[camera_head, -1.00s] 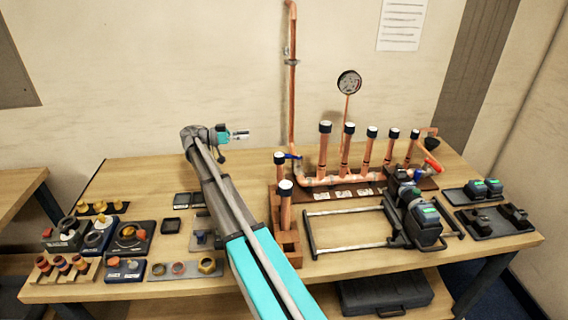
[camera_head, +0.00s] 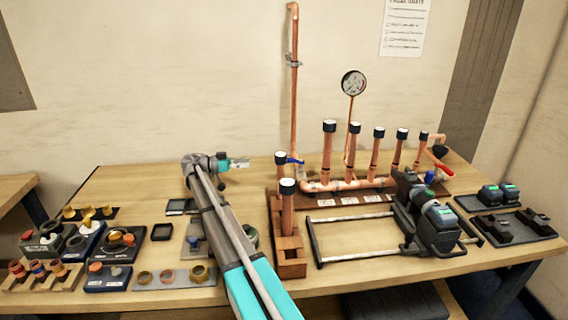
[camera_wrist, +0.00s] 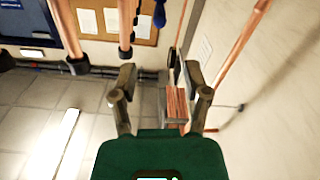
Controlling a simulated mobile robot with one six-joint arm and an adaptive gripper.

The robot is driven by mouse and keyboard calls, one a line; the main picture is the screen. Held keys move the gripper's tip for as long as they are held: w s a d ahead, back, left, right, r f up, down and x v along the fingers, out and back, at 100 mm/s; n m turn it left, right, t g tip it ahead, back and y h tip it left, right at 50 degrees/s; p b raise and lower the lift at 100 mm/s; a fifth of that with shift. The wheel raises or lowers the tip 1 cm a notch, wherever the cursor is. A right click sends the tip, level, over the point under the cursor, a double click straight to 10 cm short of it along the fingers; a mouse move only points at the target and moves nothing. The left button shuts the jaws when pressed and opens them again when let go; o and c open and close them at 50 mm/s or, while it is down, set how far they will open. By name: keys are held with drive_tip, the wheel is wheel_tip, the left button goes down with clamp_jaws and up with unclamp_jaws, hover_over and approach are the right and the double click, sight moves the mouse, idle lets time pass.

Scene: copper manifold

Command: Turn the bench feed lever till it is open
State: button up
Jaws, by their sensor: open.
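A blue lever (camera_head: 294,160) sits at the foot of the tall copper pipe (camera_head: 295,90), at the left end of the copper manifold (camera_head: 350,184). A red lever (camera_head: 443,170) is at the manifold's right end. No readable label shows which one is the bench feed lever. My gripper (camera_head: 242,162) is to the left of the blue lever in the head view, apart from it. In the wrist view my gripper (camera_wrist: 160,92) has its two fingers spread, with nothing clearly held between them. A small blue part (camera_wrist: 160,14) shows beyond the fingers; I cannot tell whether it is the lever.
Several black-capped copper stubs rise from the manifold, with a round gauge (camera_head: 354,83) above. Two capped pipes in a wooden block (camera_head: 290,255) stand in front of the blue lever. A black clamp tool (camera_head: 437,228) lies right. Trays of fittings (camera_head: 176,277) fill the left front.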

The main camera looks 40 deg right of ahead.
sight(290, 160)
drive_tip(key=shift+d, duration=0.1)
drive_tip(key=x, duration=1.3)
drive_tip(key=shift+s+d, duration=0.2)
drive_tip(key=shift+d, duration=0.05)
drive_tip(key=shift+c, duration=0.2)
clamp_jaws()
